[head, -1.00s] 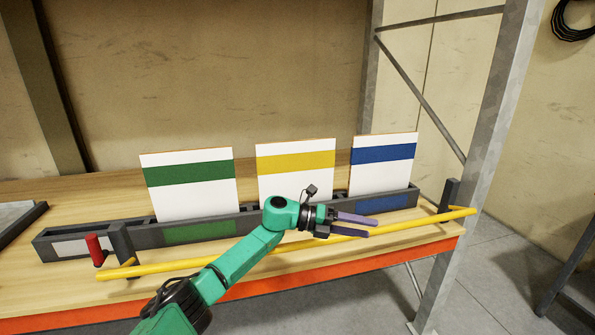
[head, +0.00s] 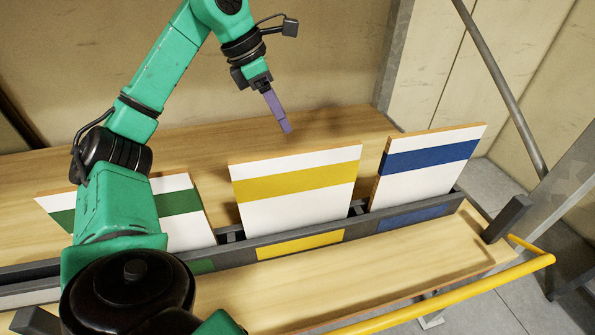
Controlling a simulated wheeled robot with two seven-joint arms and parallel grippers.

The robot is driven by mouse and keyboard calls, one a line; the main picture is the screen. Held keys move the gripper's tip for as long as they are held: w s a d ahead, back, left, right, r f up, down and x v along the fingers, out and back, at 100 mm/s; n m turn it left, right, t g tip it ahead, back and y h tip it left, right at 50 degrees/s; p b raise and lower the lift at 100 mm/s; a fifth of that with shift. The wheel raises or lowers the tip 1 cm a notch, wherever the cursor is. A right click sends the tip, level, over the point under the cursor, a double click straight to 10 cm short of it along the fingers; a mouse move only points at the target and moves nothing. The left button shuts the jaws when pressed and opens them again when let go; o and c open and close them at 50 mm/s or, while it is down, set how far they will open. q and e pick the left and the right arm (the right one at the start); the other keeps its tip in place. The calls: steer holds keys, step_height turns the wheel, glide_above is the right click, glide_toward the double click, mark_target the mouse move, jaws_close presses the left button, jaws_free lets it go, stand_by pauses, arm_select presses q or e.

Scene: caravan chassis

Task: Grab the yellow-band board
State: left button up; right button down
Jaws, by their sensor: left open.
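The yellow-band board (head: 295,184) is white with a yellow stripe and stands upright in the middle of the dark slotted rack, above a yellow label (head: 300,243). My left gripper (head: 285,122) is above and slightly behind its top edge, fingers pointing down, apart from it and empty. The fingers overlap in this view. The green-band board (head: 186,212) stands to the left, partly hidden by my arm. The blue-band board (head: 425,165) stands to the right. My right gripper is not in view.
The rack (head: 355,228) runs along the wooden shelf (head: 390,262). A yellow bar (head: 450,298) crosses in front of the shelf edge. A dark post (head: 507,218) stands at the rack's right end. The shelf behind the boards is clear.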

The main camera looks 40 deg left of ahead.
arm_select(q)
glide_above(303, 164)
steer(key=s+a, duration=0.2)
steer(key=f, duration=0.5)
steer(key=shift+w+d+f+b, duration=0.15)
steer(key=shift+d+f+b, duration=0.05)
steer(key=shift+b, duration=0.15)
steer(key=x, duration=0.2)
steer(key=p+x, duration=0.1)
steer(key=x, duration=0.3)
steer(key=shift+w+a+f+p, duration=0.2)
steer(key=shift+a+f+p, duration=0.1)
steer(key=shift+f+p, duration=0.1)
steer(key=shift+d+f, duration=0.2)
steer(key=shift+f, duration=0.15)
steer(key=shift+w+f, duration=0.1)
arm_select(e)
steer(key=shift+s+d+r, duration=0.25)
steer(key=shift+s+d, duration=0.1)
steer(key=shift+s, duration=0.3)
arm_select(q)
steer(key=shift+f, duration=0.15)
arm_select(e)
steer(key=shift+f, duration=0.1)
arm_select(q)
steer(key=shift+b, duration=0.3)
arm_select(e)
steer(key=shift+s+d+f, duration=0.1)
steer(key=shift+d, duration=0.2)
